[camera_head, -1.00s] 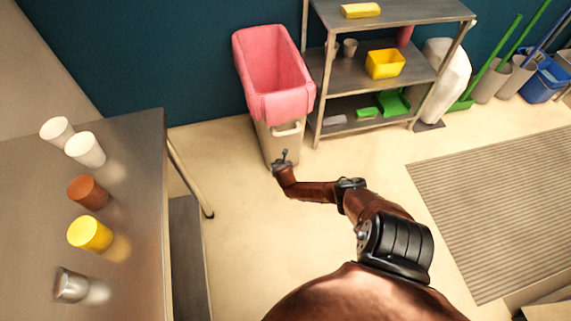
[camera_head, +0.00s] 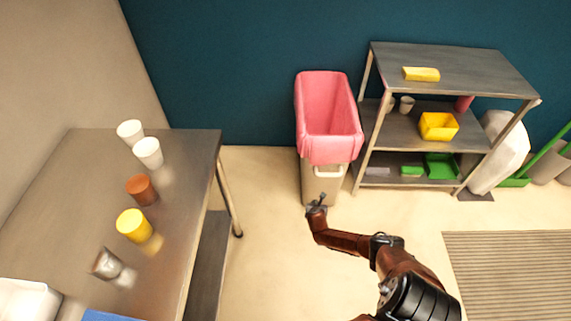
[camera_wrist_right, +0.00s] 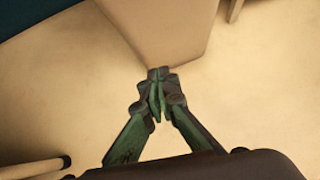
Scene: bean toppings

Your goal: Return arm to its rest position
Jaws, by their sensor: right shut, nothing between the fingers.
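My right arm (camera_head: 345,241) reaches up from the lower right in the head view. Its right gripper (camera_head: 317,201) is in front of the lower part of the trash bin, in the picture. In the right wrist view the fingers of my right gripper (camera_wrist_right: 158,98) meet at the tips, shut and empty. The bin's beige body (camera_wrist_right: 165,30) shows beyond the fingertips. I cannot tell the exact gap between gripper and bin. My left gripper is not in view.
A bin with a pink liner (camera_head: 330,110) stands by the wall. A metal table (camera_head: 60,190) with several cups is at left. A metal shelf (camera_head: 450,65) with a yellow box (camera_head: 438,126) is at right. A striped mat (camera_head: 510,270) lies on open floor.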

